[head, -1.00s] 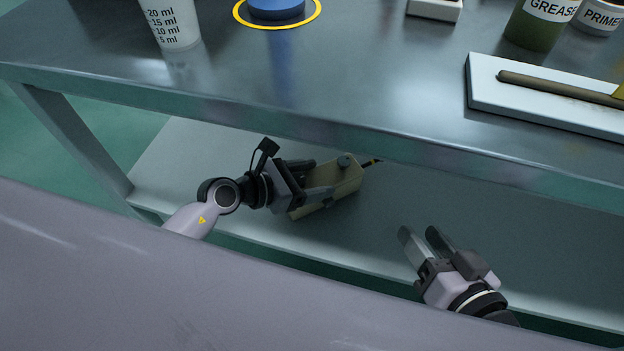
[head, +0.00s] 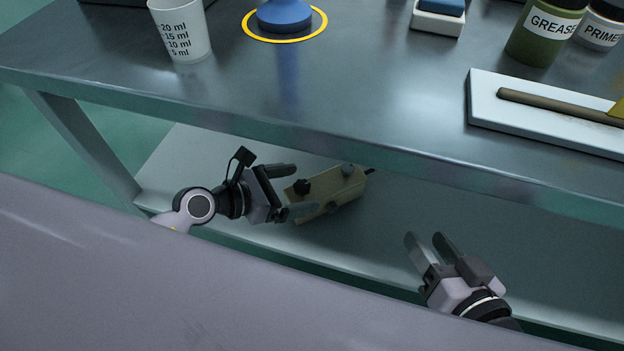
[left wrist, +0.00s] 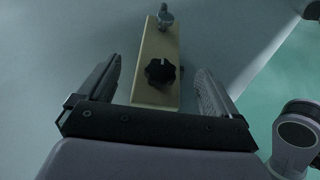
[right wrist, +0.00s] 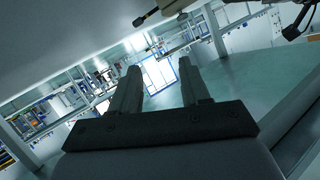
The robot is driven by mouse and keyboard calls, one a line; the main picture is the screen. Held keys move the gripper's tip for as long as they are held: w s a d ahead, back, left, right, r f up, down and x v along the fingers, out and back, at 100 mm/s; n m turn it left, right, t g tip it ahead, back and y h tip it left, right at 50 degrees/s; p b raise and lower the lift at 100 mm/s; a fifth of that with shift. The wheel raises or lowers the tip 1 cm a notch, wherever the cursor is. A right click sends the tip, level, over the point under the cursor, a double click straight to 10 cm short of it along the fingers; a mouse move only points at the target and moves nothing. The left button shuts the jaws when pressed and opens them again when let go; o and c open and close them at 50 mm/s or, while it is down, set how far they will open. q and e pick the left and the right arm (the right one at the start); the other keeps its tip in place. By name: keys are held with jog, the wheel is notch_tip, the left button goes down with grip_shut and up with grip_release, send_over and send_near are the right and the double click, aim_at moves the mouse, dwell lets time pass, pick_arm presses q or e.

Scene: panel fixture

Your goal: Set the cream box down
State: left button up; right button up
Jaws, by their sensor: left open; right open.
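The cream box (head: 333,190) rests on the lower shelf under the bench top, with a black knob and a grey fitting on its upper face. It also shows in the left wrist view (left wrist: 156,55), lying ahead of and partly between the fingers, with a gap on each side. My left gripper (head: 298,190) is open at the box's left end; in the left wrist view its fingers (left wrist: 157,88) stand apart. My right gripper (head: 427,245) is open and empty, to the right of the box; the right wrist view shows nothing between its fingers (right wrist: 161,82).
The bench top (head: 350,100) overhangs the lower shelf (head: 385,225). On top stand a measuring cup (head: 182,35), a blue object (head: 284,15) in a yellow ring, a grease jar (head: 540,35), a primer jar (head: 598,28) and a white tray (head: 485,108). The shelf right of the box is clear.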

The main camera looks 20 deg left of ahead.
pick_arm(q)
jog(key=v, duration=0.6)
notch_tip(320, 180, up, 9)
jog(key=d+n+t+y, duration=0.1)
jog(key=n+t+y, duration=0.45)
jog(key=n, duration=1.85)
jog(key=s+d+f+n+g+h, duration=0.1)
jog(key=s+d+f+n, duration=0.1)
jog(key=n, duration=0.7)
jog(key=s+d+f+n+g+h, duration=0.1)
jog(key=s+d+f+n+g, duration=0.1)
jog(key=d+n, duration=0.3)
jog(key=f+n, duration=0.1)
jog(key=n, duration=0.3)
jog(key=shift+s+d+p, duration=0.2)
jog(key=shift+s+p, duration=0.1)
jog(key=shift+p, duration=0.1)
pick_arm(e)
jog(key=shift+s+d+f+h, duration=0.1)
jog(key=shift+s+d+h, duration=0.1)
jog(key=shift+d+h, duration=0.35)
